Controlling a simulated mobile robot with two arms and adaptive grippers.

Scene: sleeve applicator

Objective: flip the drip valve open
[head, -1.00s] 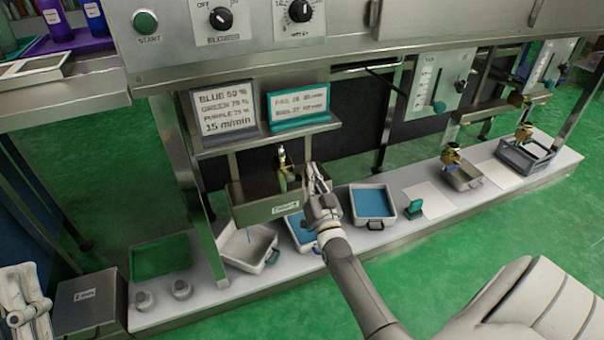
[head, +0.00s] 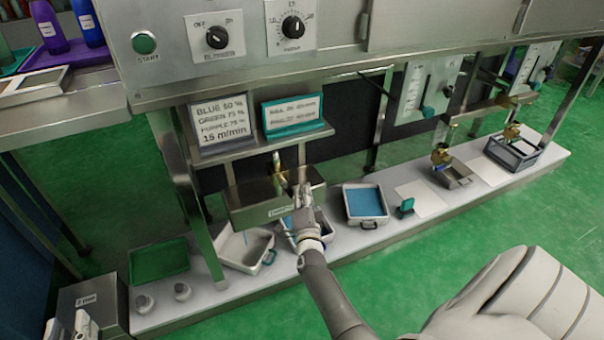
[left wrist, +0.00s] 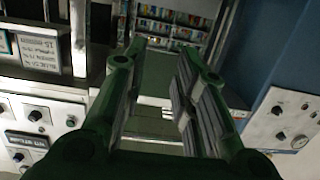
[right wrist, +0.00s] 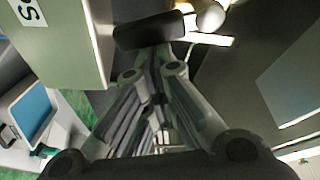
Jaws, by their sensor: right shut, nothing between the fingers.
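A small brass valve (head: 277,162) stands at the steel trough (head: 275,208) under the two signs; it appears to be the drip valve. I cannot tell its lever's position in the head view. My right gripper (head: 302,186) is just right of it, over the trough's right end. In the right wrist view its fingers (right wrist: 158,75) are shut and empty. A dark block (right wrist: 148,31) lies just beyond the tips, beside a pale rounded part (right wrist: 210,16); contact is unclear. My left gripper (left wrist: 148,72) is open and empty, at the lower left in the head view (head: 72,326).
Signs (head: 219,121) stand on a shelf above the trough. White trays (head: 247,249) and a blue-bottomed tray (head: 365,204) lie on the low platform. More brass valves (head: 441,155) stand to the right. The control panel (head: 350,30) overhangs at the top.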

